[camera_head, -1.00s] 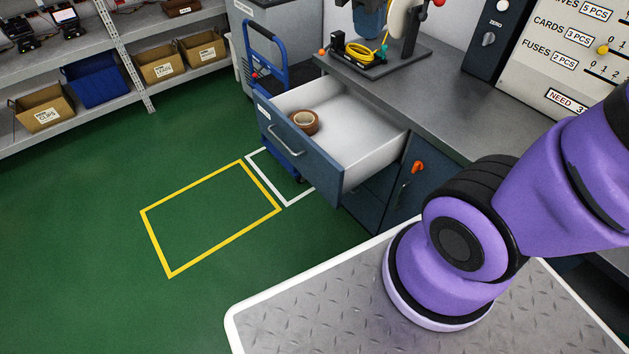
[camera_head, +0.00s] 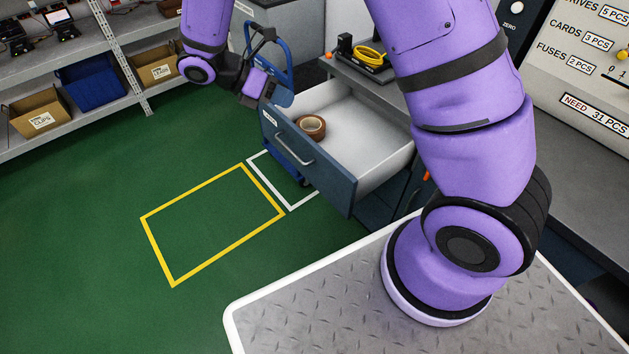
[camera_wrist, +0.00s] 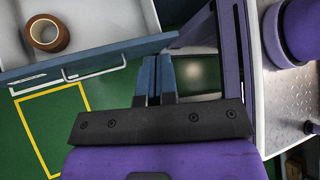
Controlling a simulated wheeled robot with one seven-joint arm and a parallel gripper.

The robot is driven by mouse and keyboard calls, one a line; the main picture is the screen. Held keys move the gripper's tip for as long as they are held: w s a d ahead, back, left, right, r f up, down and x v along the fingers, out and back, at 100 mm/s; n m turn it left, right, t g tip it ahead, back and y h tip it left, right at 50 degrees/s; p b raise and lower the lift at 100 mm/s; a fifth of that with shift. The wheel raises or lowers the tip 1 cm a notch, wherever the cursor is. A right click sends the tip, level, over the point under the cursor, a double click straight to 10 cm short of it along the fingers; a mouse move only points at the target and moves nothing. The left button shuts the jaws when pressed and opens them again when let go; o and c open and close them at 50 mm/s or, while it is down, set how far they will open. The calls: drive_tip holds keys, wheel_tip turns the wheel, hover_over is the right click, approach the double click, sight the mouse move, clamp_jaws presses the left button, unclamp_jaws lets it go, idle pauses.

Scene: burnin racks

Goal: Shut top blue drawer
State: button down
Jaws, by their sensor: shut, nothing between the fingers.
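The top blue drawer (camera_head: 308,160) stands pulled well out from under the grey worktop, with a blue front, a silver bar handle (camera_head: 293,147) and white inside walls. A roll of brown tape (camera_head: 311,127) lies in it. My gripper (camera_head: 268,98) appears near the drawer's left front corner in the head view, apparently above it. In the wrist view the shut, empty fingers (camera_wrist: 156,75) appear just below the right end of the drawer front (camera_wrist: 110,55), right of the handle (camera_wrist: 95,70). I cannot tell whether they touch it.
A blue hand cart (camera_head: 283,62) stands behind the drawer. The worktop (camera_head: 345,78) holds a stand with a yellow cable (camera_head: 370,57). Shelves with bins (camera_head: 92,80) line the left. The green floor (camera_head: 90,220) in front is clear, with a yellow marked rectangle (camera_head: 205,260).

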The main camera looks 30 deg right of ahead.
drive_tip(key=a+f+n+t+h, duration=0.1)
drive_tip(key=a+f+n+h, duration=0.3)
drive_tip(key=f, duration=0.5)
drive_tip(key=a+f+n+t+h, duration=0.1)
drive_tip(key=f+n, duration=0.4)
drive_tip(key=f, duration=0.3)
drive_tip(key=n+t+h, duration=0.2)
drive_tip(key=n+t, duration=0.3)
drive_tip(key=n, duration=0.4)
approach(321, 177)
drive_tip(key=d, duration=0.2)
drive_tip(key=w+d, duration=0.1)
drive_tip(key=d, duration=0.4)
drive_tip(key=shift+w+d+f, duration=0.2)
drive_tip(key=shift+w+f, duration=0.05)
drive_tip(key=shift+d, duration=0.15)
drive_tip(key=w+d, duration=0.2)
drive_tip(key=d, duration=0.7)
drive_tip(key=w+d, duration=0.1)
drive_tip(key=d, duration=0.9)
drive_tip(key=w+d, duration=0.2)
drive_tip(key=d, duration=0.8)
drive_tip(key=shift+w, duration=0.35)
drive_tip(key=shift+d+r, duration=0.1)
drive_tip(key=shift+d, duration=0.4)
drive_tip(key=shift+w+d, duration=0.1)
